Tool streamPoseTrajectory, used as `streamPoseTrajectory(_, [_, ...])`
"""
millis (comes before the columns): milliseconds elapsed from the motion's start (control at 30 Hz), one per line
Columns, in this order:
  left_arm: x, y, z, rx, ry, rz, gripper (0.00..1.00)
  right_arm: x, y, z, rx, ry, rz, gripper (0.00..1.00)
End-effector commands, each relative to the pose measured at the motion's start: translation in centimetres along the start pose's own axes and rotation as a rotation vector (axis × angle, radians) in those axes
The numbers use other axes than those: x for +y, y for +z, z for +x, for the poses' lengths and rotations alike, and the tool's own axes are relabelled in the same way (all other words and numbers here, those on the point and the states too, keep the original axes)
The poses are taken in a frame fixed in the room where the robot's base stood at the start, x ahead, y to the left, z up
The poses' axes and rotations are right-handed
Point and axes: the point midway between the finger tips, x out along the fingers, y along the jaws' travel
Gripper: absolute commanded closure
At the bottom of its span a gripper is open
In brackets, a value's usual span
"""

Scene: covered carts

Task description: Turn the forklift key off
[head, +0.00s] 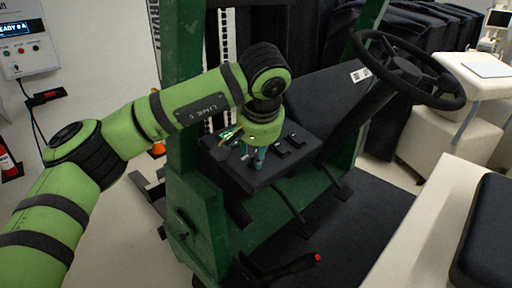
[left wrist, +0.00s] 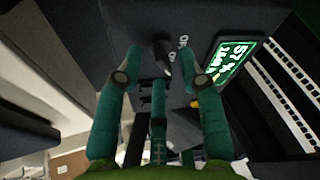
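The forklift's dark dash panel (head: 270,172) is below the steering wheel. My left gripper (head: 254,158) reaches down to it, with its teal fingers just over the panel. In the left wrist view my left gripper (left wrist: 160,62) has its fingers spread apart, with nothing held between them. A small dark piece that looks like the key (left wrist: 162,52) is on the panel between the fingertips, beside small white lettering. Its exact turn is too dark to tell, and the gripper hides it in the head view. My right gripper is not in view.
A lit green display (left wrist: 234,62) is close beside the fingers. The steering wheel (head: 408,70) is up and to the right. A green post (head: 183,100) stands behind my left arm. Black switches (head: 288,144) are right of the gripper. A red-tipped lever (head: 317,258) is lower down.

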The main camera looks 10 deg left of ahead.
Motion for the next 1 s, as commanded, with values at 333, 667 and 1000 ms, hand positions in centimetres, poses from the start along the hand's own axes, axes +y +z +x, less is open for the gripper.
streamPoseTrajectory(333, [0.07,0.02,1.10,0.001,0.002,0.001,0.61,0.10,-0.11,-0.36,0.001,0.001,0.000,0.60])
streamPoseTrajectory(667, [0.07,0.02,1.08,0.001,0.002,0.000,1.00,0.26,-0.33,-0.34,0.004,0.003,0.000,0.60])
streamPoseTrajectory(1000, [0.13,0.00,1.18,0.001,-0.017,-0.060,1.00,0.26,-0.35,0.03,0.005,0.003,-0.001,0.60])
